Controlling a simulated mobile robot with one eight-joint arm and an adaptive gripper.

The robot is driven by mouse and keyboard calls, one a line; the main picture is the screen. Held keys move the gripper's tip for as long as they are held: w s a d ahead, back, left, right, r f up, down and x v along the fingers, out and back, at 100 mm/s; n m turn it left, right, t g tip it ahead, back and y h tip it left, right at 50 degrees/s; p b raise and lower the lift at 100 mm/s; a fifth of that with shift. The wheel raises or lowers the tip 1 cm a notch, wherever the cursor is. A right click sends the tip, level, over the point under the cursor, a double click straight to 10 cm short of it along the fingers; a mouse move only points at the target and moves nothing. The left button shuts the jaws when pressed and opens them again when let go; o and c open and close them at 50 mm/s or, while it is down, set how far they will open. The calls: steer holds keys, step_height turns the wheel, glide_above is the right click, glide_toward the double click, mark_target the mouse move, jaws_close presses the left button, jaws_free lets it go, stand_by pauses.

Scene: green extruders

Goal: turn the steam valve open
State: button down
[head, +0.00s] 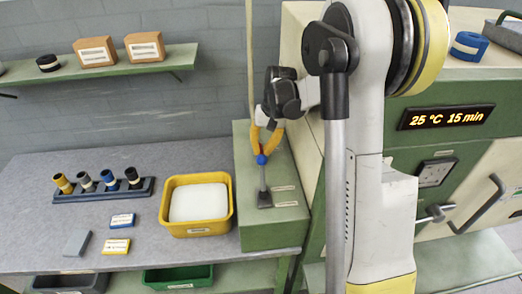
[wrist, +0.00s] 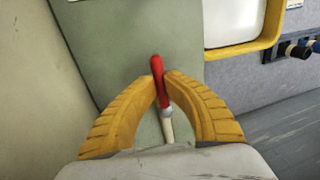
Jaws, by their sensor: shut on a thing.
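My gripper's yellow fingers (wrist: 165,80) are closed around a slim red handle (wrist: 156,72) in the wrist view, with a grey ball and a pale rod below it. In the head view, my gripper (head: 265,150) points down over the green box. At its fingertips is a blue knob (head: 261,160), above a grey stem with a dark foot (head: 264,200) on the box top. I cannot tell how the red handle and the blue knob are joined. No marking names the steam valve. The contact point is partly hidden by the fingers.
A yellow tub (head: 168,232) with white contents stands left of the green box (head: 270,236). A cream and green machine (head: 405,140) showing "25 °C 15 min" stands on the right. A pale cord (head: 249,60) hangs behind my gripper.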

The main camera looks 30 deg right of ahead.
steer(key=c, duration=1.4)
jaws_free()
step_height(320, 180, up, 7)
steer(key=d, duration=0.1)
steer(key=shift+s+d+r, duration=0.15)
steer(key=shift+s+d, duration=0.05)
steer(key=shift+s, duration=0.1)
